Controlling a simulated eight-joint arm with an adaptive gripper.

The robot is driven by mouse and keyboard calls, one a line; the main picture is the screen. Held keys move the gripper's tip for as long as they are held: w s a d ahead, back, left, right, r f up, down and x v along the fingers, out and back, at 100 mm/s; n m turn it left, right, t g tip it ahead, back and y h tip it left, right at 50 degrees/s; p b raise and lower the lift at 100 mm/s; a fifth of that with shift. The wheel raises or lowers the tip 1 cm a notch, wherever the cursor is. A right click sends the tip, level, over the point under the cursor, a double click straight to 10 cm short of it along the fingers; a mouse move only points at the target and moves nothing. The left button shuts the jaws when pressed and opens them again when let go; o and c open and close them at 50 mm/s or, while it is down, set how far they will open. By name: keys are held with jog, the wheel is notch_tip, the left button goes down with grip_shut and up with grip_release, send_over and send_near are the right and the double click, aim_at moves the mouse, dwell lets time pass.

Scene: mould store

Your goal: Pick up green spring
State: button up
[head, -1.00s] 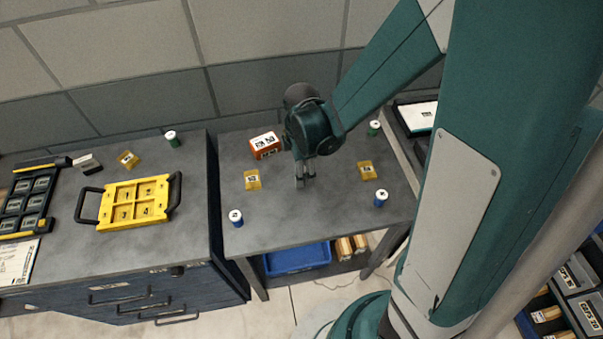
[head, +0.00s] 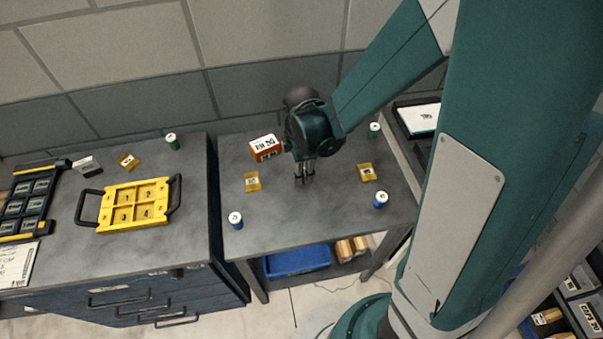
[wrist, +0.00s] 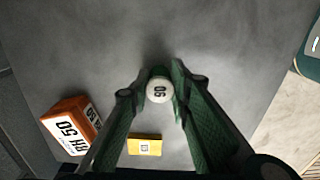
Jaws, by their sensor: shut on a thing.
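My gripper (head: 305,178) is over the middle of the right-hand table. In the wrist view its fingers (wrist: 160,85) are shut on a spring with a round white numbered end (wrist: 159,91). A little green shows beside that end; most of its body is hidden. In the head view the held spring cannot be made out between the fingers. Another green spring (head: 374,130) stands at the back right of this table. A further green spring (head: 172,141) stands at the back of the left bench.
An orange labelled box (head: 265,147) stands left behind my gripper. Yellow blocks (head: 252,181) (head: 367,172) lie either side of it. Blue springs (head: 235,219) (head: 380,199) stand near the front. A yellow handled tray (head: 105,219) sits on the left bench.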

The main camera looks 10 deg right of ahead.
jog(key=shift+r+p, duration=0.7)
jog(key=shift+r, duration=4.1)
jog(key=shift+a+r, duration=0.1)
jog(key=shift+a, duration=0.75)
jog(key=s+a+r+n+p, duration=0.1)
jog(key=s+a, duration=0.3)
jog(key=a, duration=0.8)
jog(key=s+a+r+n+p, duration=0.1)
jog(key=s+a+n, duration=0.3)
jog(key=a, duration=0.9)
jog(key=s+a+r+n+p, duration=0.2)
jog(key=s+a, duration=0.4)
jog(key=a, duration=0.6)
jog(key=shift+a+n, duration=0.15)
jog(key=shift+n, duration=0.55)
jog(key=shift+f, duration=2.9)
